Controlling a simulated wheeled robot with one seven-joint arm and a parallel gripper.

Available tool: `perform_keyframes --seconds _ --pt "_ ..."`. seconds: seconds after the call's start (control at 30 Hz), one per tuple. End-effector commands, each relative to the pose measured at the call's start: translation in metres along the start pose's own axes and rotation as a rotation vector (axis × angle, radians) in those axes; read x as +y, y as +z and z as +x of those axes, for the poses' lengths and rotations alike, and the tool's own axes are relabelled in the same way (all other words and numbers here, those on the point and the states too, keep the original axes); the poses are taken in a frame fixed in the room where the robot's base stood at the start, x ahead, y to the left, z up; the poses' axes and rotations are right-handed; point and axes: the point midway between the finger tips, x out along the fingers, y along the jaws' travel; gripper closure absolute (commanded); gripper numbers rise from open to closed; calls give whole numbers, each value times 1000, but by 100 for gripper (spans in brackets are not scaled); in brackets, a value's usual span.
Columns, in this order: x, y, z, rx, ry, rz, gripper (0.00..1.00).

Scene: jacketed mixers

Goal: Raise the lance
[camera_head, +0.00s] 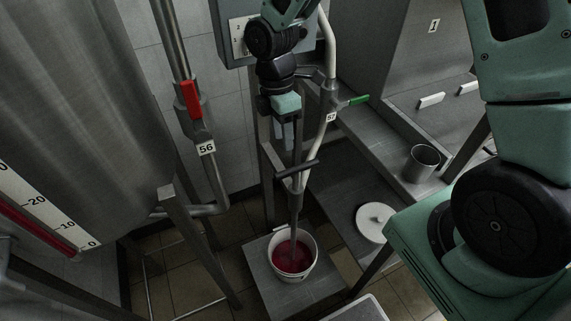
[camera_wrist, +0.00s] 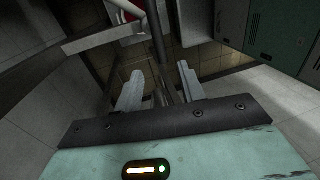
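The lance (camera_head: 295,205) is a dark upright tube with a short crossbar handle (camera_head: 297,170). Its lower end stands in the red liquid of a white bucket (camera_head: 309,264). My gripper (camera_head: 286,145) points down beside the upper part of the lance, a little above the crossbar. In the wrist view my gripper (camera_wrist: 160,82) has its two pale fingers apart. A dark tube, apparently the lance (camera_wrist: 163,92), shows between them. I cannot tell whether it lies inside the grasp or beyond it. The fingers do not visibly press on anything.
A pipe with a red valve handle (camera_head: 190,99), tagged 56, stands left. A pale pipe with a green handle (camera_head: 358,100), tagged 57, is close right of my gripper. A white lid (camera_head: 374,222) lies on the lower shelf. A metal cup (camera_head: 421,163) stands on the bench.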

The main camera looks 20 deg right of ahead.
Motion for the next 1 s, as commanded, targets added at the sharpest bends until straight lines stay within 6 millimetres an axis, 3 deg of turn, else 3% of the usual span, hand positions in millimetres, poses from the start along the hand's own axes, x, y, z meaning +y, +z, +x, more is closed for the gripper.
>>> perform_keyframes --seconds 0.2,0.4,0.6,0.9,1.0 --pt "-2 -1 47 -1 -5 -2 60" --pt "-1 0 78 0 -3 0 60" --pt "-1 -1 93 1 0 0 60" --pt "0 0 95 1 1 0 60" --pt "0 0 95 1 1 0 85"
